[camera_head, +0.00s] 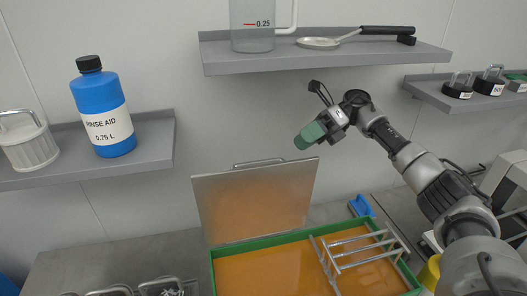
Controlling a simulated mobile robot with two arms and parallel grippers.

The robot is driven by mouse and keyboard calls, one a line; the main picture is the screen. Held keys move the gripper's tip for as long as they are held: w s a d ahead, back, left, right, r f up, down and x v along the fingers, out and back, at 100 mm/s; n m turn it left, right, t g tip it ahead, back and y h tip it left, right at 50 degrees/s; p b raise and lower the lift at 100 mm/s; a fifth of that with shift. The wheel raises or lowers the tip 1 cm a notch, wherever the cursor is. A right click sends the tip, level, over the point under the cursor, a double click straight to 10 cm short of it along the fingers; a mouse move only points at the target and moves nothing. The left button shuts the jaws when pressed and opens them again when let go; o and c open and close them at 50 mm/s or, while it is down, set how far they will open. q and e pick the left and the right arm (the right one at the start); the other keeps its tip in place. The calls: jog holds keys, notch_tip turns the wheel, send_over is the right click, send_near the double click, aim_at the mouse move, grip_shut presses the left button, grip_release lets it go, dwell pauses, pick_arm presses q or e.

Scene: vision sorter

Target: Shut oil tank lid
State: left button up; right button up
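The oil tank (212,267) has a green rim and orange liquid inside, at the bottom centre of the head view. Its metal lid (256,200) stands open, nearly upright and leaning back along the rear edge, with a handle (258,162) at its top edge. My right gripper (310,135) reaches in from the right and hangs in the air above and to the right of the lid, apart from it. Its green tip points left and down; whether the fingers are open or shut is unclear. My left gripper is out of view.
A wire rack (358,250) stands over the tank's right part. A shelf (335,59) with a jug (252,30) and ladle (320,43) is above. A rinse aid bottle (102,108) stands on the left shelf (160,142). A blue object (361,206) lies behind the tank.

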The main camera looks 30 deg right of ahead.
aim_at(272, 161)
jog(key=p+x, duration=0.1)
jog(key=x, duration=0.2)
jog(key=p+x, duration=0.1)
jog(key=x, duration=0.2)
jog(key=p+x, duration=0.2)
jog(key=x, duration=0.1)
jog(key=shift+s+a+r, duration=0.2)
jog(key=shift+s+a, duration=0.1)
jog(key=shift+s, duration=0.05)
jog(key=shift+a+f, duration=0.15)
jog(key=shift+a, duration=0.1)
jog(key=shift+s+a, duration=0.1)
jog(key=c, duration=0.5)
grip_shut()
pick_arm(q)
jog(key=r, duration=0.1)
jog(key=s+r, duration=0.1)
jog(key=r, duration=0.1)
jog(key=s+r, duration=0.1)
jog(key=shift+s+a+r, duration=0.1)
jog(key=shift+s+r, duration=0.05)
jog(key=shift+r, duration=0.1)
pick_arm(e)
jog(key=shift+f, duration=0.1)
